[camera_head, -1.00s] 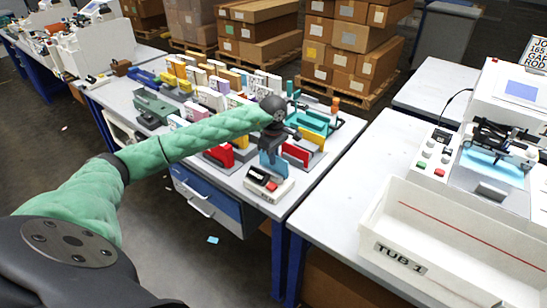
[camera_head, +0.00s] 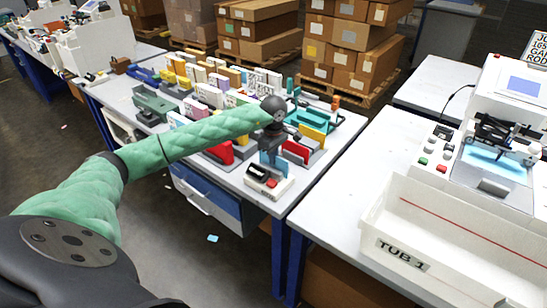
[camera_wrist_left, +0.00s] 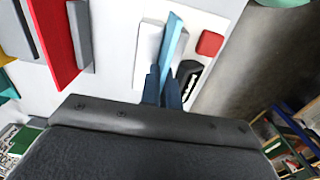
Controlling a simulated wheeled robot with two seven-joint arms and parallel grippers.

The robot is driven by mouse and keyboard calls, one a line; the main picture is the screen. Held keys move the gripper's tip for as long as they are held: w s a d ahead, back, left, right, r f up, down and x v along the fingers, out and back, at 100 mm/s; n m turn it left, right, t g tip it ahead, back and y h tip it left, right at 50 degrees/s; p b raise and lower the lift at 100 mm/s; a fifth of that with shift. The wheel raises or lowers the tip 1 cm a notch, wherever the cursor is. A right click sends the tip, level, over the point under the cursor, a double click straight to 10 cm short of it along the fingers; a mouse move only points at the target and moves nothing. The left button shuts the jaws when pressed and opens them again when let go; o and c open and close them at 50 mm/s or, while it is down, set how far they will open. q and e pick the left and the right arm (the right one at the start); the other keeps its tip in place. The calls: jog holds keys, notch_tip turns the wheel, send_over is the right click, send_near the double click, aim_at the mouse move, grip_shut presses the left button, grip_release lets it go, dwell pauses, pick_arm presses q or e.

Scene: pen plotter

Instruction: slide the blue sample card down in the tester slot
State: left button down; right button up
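The blue sample card (camera_wrist_left: 173,35) stands on edge in the left wrist view, between the fingers of my left gripper (camera_wrist_left: 161,88). The gripper is shut on it. The card lies along the tester (camera_wrist_left: 205,20), between a white block and the side with a black display and a red button. I cannot tell how deep it sits in the slot. In the head view my left gripper (camera_head: 270,152) is above the tester (camera_head: 258,190) at the table's front corner, with the blue card below it. My right gripper is not in view.
Several coloured cards fill the table behind. A white tub (camera_head: 440,245) is on the right table, across a gap.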

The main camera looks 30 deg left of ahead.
pick_arm(q)
jog(key=shift+f, duration=0.3)
jog(key=c, duration=1.6)
grip_release()
jog(key=shift+o, duration=0.2)
notch_tip(320, 180, up, 6)
jog(key=b, duration=0.2)
jog(key=shift+r+b, duration=0.15)
jog(key=shift+b, duration=0.15)
jog(key=shift+r, duration=0.75)
